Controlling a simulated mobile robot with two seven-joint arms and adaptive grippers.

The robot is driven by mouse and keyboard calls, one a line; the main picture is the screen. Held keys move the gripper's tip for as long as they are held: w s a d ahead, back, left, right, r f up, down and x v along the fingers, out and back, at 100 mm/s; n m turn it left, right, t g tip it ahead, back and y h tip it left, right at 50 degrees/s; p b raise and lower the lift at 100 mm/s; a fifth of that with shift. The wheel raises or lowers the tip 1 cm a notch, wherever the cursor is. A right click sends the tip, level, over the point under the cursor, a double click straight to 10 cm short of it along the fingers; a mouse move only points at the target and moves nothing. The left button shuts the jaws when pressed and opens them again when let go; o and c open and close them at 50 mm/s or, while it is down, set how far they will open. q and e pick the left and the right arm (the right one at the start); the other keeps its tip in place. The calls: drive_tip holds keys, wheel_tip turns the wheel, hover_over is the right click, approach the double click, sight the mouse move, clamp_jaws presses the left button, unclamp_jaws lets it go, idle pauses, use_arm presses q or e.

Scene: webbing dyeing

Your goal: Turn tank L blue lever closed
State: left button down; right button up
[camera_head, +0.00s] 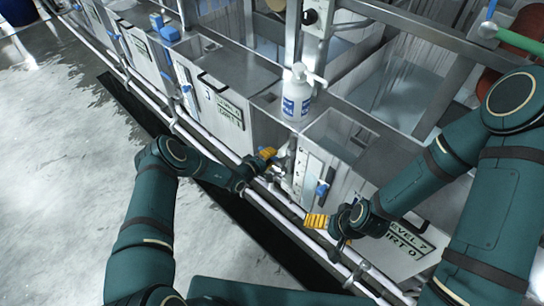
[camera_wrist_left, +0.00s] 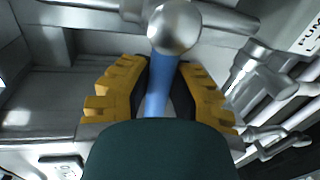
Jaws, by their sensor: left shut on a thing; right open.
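My left gripper (camera_head: 268,154) is at the front of the steel tanks, beside the left end of the right-hand tank. In the left wrist view its orange-padded fingers (camera_wrist_left: 158,92) are shut around a blue lever (camera_wrist_left: 156,100). A round silver ball (camera_wrist_left: 174,27) shows at the top of this lever. In the head view the gripper hides the lever. Another blue lever (camera_head: 322,189) shows on the tank front between my two grippers. My right gripper (camera_head: 322,221) is open and empty, in front of the right-hand tank. I cannot read a tank letter.
A white bottle with a pump top (camera_head: 297,96) stands on the steel ledge above my left gripper. Level and dirt signs (camera_head: 229,111) hang on the tank fronts. White pipes (camera_head: 277,211) run along the tanks' base. The grey floor (camera_head: 60,190) at left is clear.

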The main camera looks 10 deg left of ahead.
use_arm(q)
drive_tip(key=shift+r, duration=0.2)
drive_tip(key=shift+m, duration=0.3)
drive_tip(key=c, duration=0.8)
unclamp_jaws()
drive_tip(key=shift+c, duration=0.2)
drive_tip(key=v, duration=1.2)
drive_tip(key=shift+d, duration=0.1)
